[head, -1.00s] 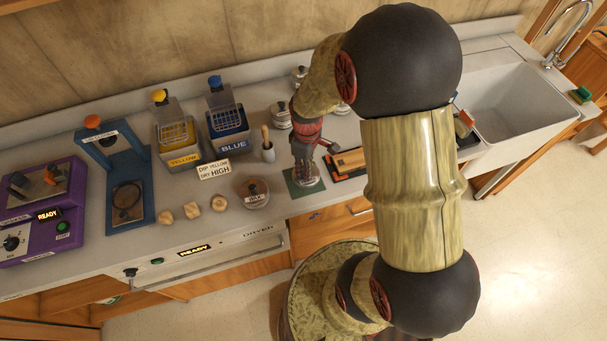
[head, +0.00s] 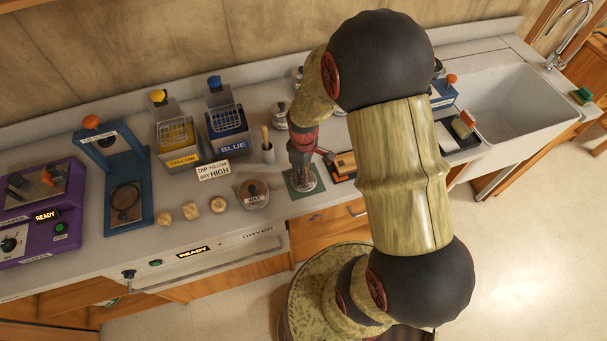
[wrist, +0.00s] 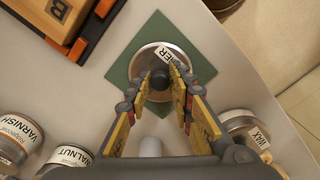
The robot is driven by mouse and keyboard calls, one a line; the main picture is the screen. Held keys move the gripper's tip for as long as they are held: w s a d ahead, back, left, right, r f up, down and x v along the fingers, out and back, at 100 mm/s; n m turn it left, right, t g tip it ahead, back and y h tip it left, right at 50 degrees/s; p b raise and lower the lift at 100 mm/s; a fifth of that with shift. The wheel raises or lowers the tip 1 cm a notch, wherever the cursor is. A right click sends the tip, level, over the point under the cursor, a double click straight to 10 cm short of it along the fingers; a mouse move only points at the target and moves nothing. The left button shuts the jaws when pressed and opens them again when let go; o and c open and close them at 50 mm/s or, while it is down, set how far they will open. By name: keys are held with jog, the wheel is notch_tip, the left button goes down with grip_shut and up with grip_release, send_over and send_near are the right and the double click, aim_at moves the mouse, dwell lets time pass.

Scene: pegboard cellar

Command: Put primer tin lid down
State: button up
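The primer tin lid (wrist: 145,67) is a silver disc with a dark round knob and a white label of which "ER" shows in the wrist view. My gripper (wrist: 163,76) is shut on the knob, one finger on each side. The lid is over a green mat (wrist: 193,50).
Varnish (wrist: 20,135) and walnut (wrist: 68,158) tins are nearby in the wrist view. The counter's front edge is close to the mat.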

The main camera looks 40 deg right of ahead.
jog(key=shift+o, duration=0.9)
jog(key=s+a+r+m+t+p, duration=0.1)
jog(key=a+r, duration=0.2)
jog(key=r, duration=0.9)
jog(key=s+a+r+m+t+p, duration=0.1)
jog(key=a+r, duration=0.1)
jog(key=r, duration=1)
jog(key=s+a+r+m+t, duration=0.3)
jog(key=s+a+r, duration=0.4)
jog(key=s+r, duration=0.3)
jog(key=shift+s+r+m+t, duration=0.2)
jog(key=shift+r+m+t, duration=0.1)
jog(key=shift+r+m, duration=0.15)
